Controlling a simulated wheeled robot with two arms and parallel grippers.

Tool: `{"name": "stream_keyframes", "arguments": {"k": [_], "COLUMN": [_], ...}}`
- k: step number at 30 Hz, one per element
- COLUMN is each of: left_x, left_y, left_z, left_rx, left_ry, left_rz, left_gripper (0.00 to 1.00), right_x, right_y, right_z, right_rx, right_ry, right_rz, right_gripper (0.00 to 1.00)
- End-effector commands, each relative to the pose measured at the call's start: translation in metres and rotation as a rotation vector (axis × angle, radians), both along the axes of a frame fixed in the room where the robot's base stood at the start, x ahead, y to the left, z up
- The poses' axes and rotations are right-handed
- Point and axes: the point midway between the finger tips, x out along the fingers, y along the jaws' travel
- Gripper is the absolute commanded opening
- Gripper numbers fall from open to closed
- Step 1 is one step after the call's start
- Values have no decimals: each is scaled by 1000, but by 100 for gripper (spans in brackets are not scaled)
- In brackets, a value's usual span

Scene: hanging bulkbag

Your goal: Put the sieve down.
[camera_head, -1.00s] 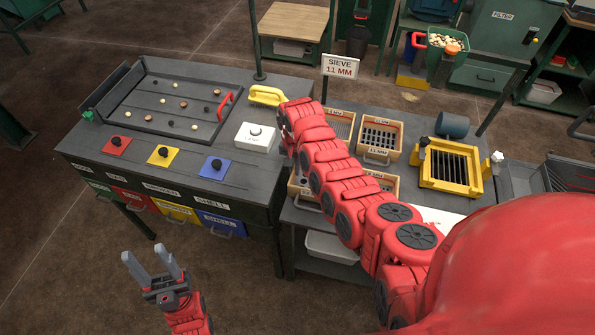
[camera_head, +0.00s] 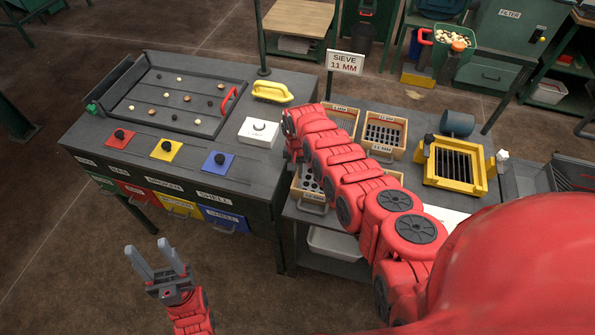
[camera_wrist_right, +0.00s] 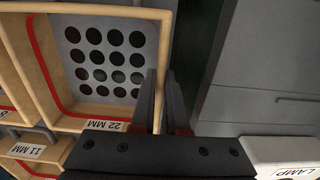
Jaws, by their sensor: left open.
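One labelled 11 MM (camera_head: 383,138) shows in the head view; another with round holes (camera_head: 306,183) is partly hidden by my right arm. In the right wrist view a sieve labelled 22 MM (camera_wrist_right: 110,55), with round holes and a red inner line, fills the upper left. My right gripper (camera_wrist_right: 160,85) has its fingers close together over that sieve's right wall; whether they grip it is unclear. In the head view the arm hides this gripper. My left gripper (camera_head: 155,254) is open and empty, over the floor.
A sign (camera_head: 344,63) reads SIEVE 11 MM. A grey sorting tray (camera_head: 160,75) with small balls lies on the left bench, beside a white lamp box (camera_head: 259,132). A yellow frame with a grille (camera_head: 455,165) stands at the right. The floor at lower left is clear.

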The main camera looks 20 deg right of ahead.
Motion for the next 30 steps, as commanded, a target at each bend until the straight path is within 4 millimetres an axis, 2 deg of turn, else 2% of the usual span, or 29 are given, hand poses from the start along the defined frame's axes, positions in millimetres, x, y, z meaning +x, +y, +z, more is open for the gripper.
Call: {"name": "stream_keyframes", "arguments": {"k": [1,4,12,17,24,30], "left_x": [0,0,0,0,0,0], "left_y": [0,0,0,0,0,0], "left_z": [1,1,1,6,15,6], "left_rx": [0,0,0,0,0,0], "left_ry": [0,-1,0,0,0,0], "left_rz": [0,0,0,0,0,0], "left_gripper": [50,50,50,50,50,50], "right_x": [0,0,0,1,1,2], "right_y": [0,0,0,-1,-1,0], "right_z": [1,1,1,8,37,59], "right_rx": [-1,-1,-1,-1,2,1], "right_ry": [-1,-1,-1,-3,-5,-7], "right_rz": [0,0,0,0,-3,-1], "right_gripper": [22,40,40,40,40,40]}}
